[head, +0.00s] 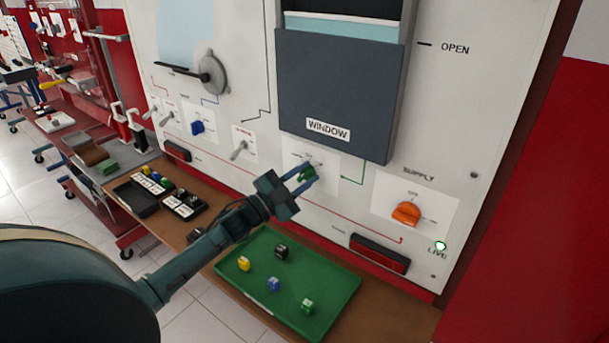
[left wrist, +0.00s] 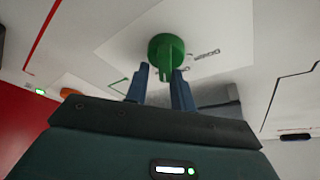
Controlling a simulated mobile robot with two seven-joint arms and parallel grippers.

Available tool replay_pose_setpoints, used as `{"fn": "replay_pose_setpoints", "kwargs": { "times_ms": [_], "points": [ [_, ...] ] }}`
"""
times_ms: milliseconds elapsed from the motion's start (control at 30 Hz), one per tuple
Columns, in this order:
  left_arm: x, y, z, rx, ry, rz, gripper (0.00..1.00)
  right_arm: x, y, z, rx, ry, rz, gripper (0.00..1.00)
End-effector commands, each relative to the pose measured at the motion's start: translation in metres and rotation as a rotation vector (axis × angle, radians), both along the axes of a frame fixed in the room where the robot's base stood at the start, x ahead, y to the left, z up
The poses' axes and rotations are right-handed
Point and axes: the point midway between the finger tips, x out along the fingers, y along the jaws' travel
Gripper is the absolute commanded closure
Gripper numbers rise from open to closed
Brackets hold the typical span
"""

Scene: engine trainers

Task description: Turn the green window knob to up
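The green window knob (head: 307,173) is on a white label plate below the dark window panel (head: 340,95), marked "WINDOW". In the left wrist view the knob (left wrist: 160,47) is a round green disc with a raised grip bar. My left gripper (head: 304,180) is at the knob, partly covering it in the head view. In the left wrist view its two blue fingers (left wrist: 161,76) are apart, with the lower end of the bar between their tips. A gap shows at the left finger; contact at the right one is unclear. My right gripper is not in view.
An orange supply knob (head: 406,213) and a lit green lamp (head: 440,246) are to the right. A blue knob (head: 197,128) and toggle switches are to the left. Below, a green tray (head: 330,280) holds several small cubes on the brown bench (head: 390,322).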

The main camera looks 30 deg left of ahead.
Motion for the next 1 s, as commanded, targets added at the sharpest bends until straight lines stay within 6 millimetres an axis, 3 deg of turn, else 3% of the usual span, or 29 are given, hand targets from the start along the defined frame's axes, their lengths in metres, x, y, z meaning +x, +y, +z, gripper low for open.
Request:
{"fn": "replay_pose_setpoints", "kwargs": {
  "times_ms": [133, 567, 767, 1000],
  "points": [
    [0.000, 0.002, -0.004, -0.001, 0.010, 0.004, 0.66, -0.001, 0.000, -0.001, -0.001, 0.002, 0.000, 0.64],
    [-0.003, 0.001, -0.001, -0.003, 0.001, 0.001, 0.66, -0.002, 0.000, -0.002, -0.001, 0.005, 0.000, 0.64],
    [-0.028, 0.011, -0.010, -0.001, 0.004, 0.000, 0.66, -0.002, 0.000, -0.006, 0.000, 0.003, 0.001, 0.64],
    [-0.075, 0.029, -0.025, -0.001, 0.006, 0.000, 0.66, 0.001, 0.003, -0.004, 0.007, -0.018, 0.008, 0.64]
  ]
}}
